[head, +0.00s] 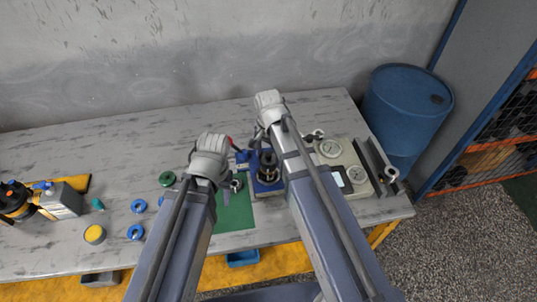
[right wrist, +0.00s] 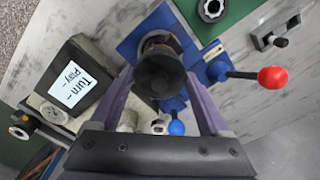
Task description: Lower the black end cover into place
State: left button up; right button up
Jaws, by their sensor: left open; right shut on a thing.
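The black end cover (right wrist: 160,74) is a dark round piece between the two fingers of my right gripper (right wrist: 157,88) in the right wrist view. It is above the blue fixture (right wrist: 130,46), and it hides most of what is beneath it. Whether it touches the part below cannot be told. In the head view my right gripper (head: 267,150) is over the blue fixture (head: 264,187), with dark and metallic parts between them. My left gripper (head: 232,184) is open at the left of the fixture, above the green mat (head: 235,213), partly hidden by its own wrist.
A red-knobbed lever (right wrist: 272,78) and a blue knob (right wrist: 177,127) stand close to the fixture. A grey gauge panel (head: 350,160) is at the right. Blue rings (head: 137,206), a green ring (head: 167,179) and a yellow-topped cup (head: 94,234) lie at the left. The back of the table is clear.

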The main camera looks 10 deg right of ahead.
aim_at(268, 155)
jog(key=shift+r, duration=0.1)
jog(key=shift+f+b, duration=0.4)
jog(key=shift+f, duration=0.1)
dwell(0.5)
jog(key=o, duration=1.6)
jog(key=shift+c, duration=0.2)
jog(key=shift+r, duration=0.1)
jog(key=shift+r+p, duration=2.65)
jog(key=shift+p, duration=0.1)
